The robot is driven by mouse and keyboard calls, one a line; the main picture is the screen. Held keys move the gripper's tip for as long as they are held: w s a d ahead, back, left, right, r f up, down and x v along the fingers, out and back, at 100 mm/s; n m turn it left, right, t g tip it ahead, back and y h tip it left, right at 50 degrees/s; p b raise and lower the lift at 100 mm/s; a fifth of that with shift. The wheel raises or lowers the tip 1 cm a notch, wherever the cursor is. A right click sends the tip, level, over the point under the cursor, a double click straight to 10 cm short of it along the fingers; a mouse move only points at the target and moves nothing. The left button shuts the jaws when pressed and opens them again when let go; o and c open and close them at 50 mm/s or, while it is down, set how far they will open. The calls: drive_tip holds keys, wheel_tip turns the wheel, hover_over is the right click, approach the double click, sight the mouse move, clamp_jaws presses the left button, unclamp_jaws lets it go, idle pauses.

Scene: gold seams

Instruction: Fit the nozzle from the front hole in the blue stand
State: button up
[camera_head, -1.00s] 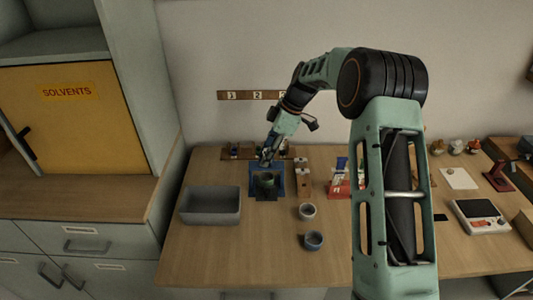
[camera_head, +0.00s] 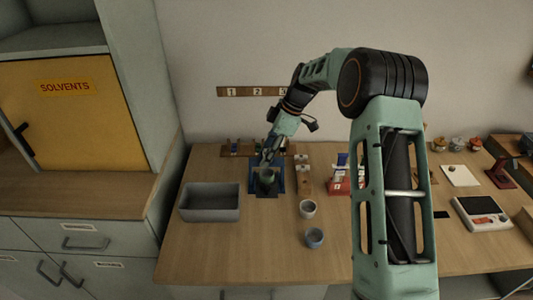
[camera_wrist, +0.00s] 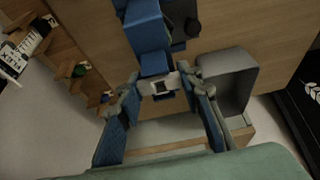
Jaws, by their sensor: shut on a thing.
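A nozzle cannot be made out clearly, and the holes of a blue stand are not visible to me.
A grey bin (camera_head: 210,213) stands left of the fixture; it also shows in the wrist view (camera_wrist: 238,67). A wooden rack with small coloured items is behind. Two small cups (camera_head: 307,208) (camera_head: 314,238) and a red stand (camera_head: 339,187) are to the right.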

drive_tip(key=shift+f+b, duration=0.7)
drive_tip(key=shift+f, duration=0.2)
idle(0.4)
idle(0.4)
drive_tip(key=o, duration=0.8)
drive_tip(key=shift+r, duration=0.1)
drive_tip(key=shift+p+v, duration=1.2)
drive_tip(key=shift+v, duration=1.25)
drive_tip(key=v, duration=1.2)
drive_tip(key=shift+d, duration=0.1)
